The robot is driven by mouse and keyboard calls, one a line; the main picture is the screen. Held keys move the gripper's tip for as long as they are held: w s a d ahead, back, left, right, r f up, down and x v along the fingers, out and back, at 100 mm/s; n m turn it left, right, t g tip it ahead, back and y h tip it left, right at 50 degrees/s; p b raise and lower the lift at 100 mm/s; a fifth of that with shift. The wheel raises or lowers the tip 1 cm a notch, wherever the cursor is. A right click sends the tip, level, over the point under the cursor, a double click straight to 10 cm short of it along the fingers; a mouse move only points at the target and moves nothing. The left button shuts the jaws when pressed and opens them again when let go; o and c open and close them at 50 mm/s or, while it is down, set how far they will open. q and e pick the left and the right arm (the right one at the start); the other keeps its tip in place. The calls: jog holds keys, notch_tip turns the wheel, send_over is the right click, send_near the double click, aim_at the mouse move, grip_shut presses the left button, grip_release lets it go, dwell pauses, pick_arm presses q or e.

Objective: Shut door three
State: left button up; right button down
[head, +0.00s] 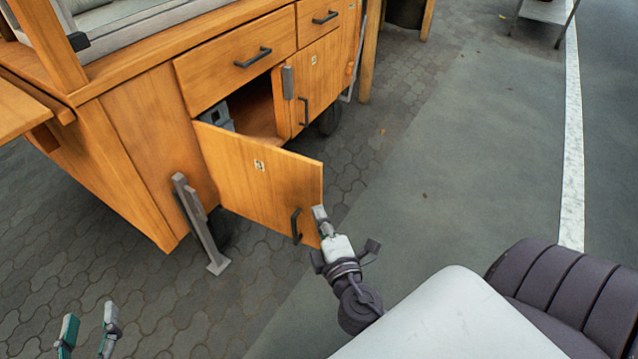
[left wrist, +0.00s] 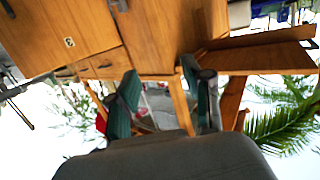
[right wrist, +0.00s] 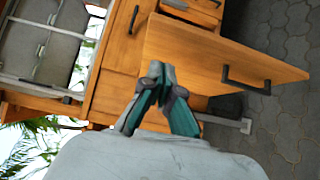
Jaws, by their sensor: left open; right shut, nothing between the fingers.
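A wooden cabinet door (head: 260,178) with a small label and a dark bar handle (head: 296,226) stands open, swung outward from the cart; the number on its label is too small to read surely. The opening (head: 255,110) behind it shows a shelf and a grey object. My right gripper (head: 319,214) is shut and empty, at the door's free edge just right of the handle; contact cannot be told. The door (right wrist: 215,58) also shows in the right wrist view, beyond the fingertips (right wrist: 158,72). My left gripper (head: 90,312) is open and empty, low over the paving, away from the door.
The neighbouring door (head: 317,78) and the drawers (head: 235,68) above are closed. A grey metal prop (head: 200,222) stands on the ground by the cart's near corner, left of the open door. Paving and asphalt (head: 440,150) to the right are clear.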

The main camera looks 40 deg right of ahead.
aim_at(315, 174)
jog(key=w+d, duration=0.1)
jog(key=w, duration=0.1)
jog(key=w+d+p, duration=0.1)
jog(key=w+d, duration=0.2)
jog(key=w, duration=0.2)
jog(key=shift+w+d, duration=0.1)
jog(key=shift+d, duration=0.15)
pick_arm(q)
jog(key=s+a+f+g+y, duration=0.1)
jog(key=s+f+g, duration=0.2)
jog(key=f, duration=0.3)
jog(key=shift+s+a+g, duration=0.25)
jog(key=shift+a+g, duration=0.15)
jog(key=shift+g, duration=0.3)
pick_arm(e)
jog(key=shift+w+d, duration=0.15)
jog(key=shift+d, duration=0.25)
pick_arm(q)
jog(key=shift+f, duration=0.1)
